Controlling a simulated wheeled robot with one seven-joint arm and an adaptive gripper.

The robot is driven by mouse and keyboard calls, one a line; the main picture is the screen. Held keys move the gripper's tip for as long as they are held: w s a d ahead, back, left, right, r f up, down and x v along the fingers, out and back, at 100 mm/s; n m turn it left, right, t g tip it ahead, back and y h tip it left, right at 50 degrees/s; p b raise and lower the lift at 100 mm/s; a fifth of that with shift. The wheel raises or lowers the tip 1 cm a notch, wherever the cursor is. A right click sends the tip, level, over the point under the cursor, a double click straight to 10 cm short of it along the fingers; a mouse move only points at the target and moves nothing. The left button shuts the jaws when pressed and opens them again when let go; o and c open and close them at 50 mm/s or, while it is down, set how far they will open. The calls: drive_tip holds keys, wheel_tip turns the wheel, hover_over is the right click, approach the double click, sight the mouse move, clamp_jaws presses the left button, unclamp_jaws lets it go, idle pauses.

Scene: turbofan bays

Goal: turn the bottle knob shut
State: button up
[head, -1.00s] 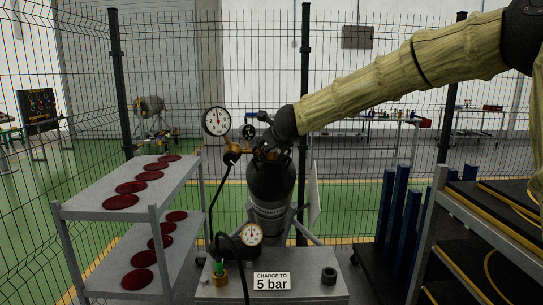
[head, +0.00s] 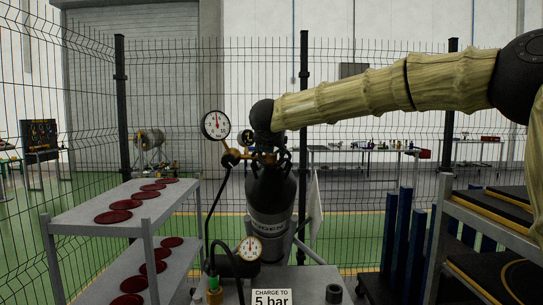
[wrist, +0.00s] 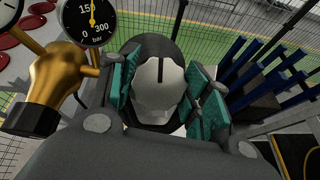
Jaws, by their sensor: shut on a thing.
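The dark gas bottle (head: 271,205) stands upright behind the small bench in the head view. My gripper (head: 269,148) is over its top, at the brass valve. In the wrist view the pale grey bottle knob (wrist: 158,92), with a black stripe on it, sits between the teal finger pads. My gripper (wrist: 160,100) is shut on this knob. In the head view my wrist and fingers hide the knob. A brass regulator (wrist: 55,88) is beside the gripper on the left.
A large gauge (head: 215,125) is left of the valve, and a lower gauge (head: 249,248) is by the "5 bar" sign (head: 271,298). A black hose (head: 213,205) hangs between. A cart (head: 95,222) with red discs is left; shelving (head: 440,235) is right.

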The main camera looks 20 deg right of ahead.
drive_tip(key=shift+m+b, duration=0.35)
drive_tip(key=shift+m, duration=0.15)
drive_tip(key=o, duration=1)
drive_tip(key=shift+s+r, duration=0.1)
drive_tip(key=v, duration=1.1)
drive_tip(key=shift+s+a+r, duration=0.2)
drive_tip(key=shift+s+a, duration=0.05)
drive_tip(key=shift+f, duration=0.1)
